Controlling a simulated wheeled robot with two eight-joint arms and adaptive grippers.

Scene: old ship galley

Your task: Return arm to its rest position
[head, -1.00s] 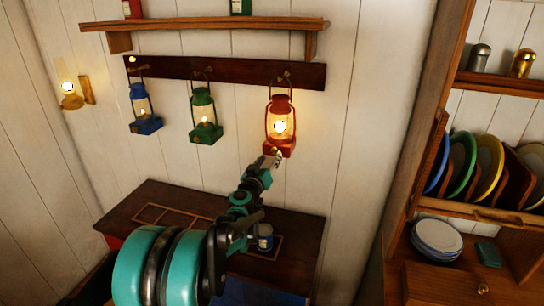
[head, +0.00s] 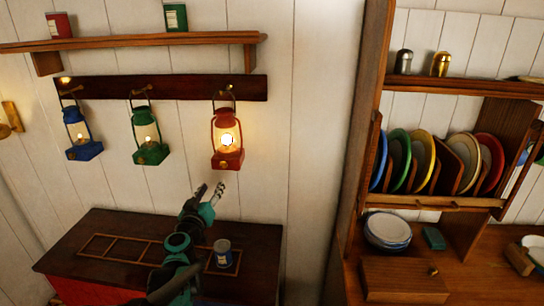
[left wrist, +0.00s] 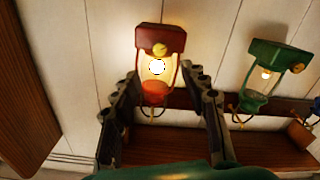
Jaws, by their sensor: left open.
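My left gripper (head: 209,191) is open and empty in the head view. Its fingertips are below the red lantern (head: 228,158), apart from it. The red lantern is lit and hangs from a hook on the dark wall board (head: 180,87). In the left wrist view, my left gripper (left wrist: 168,88) shows two spread fingers, with the red lantern (left wrist: 154,92) seen between and beyond them. The green lantern (head: 150,148) and the blue lantern (head: 82,145) hang to its left. My right gripper is not in view.
A dark chest top (head: 100,228) lies below the lanterns, with a can (head: 222,253) on it. A wooden shelf (head: 130,40) runs above. At right stands a cabinet (head: 365,150) with coloured plates (head: 425,150) in a rack and stacked white plates (head: 387,228).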

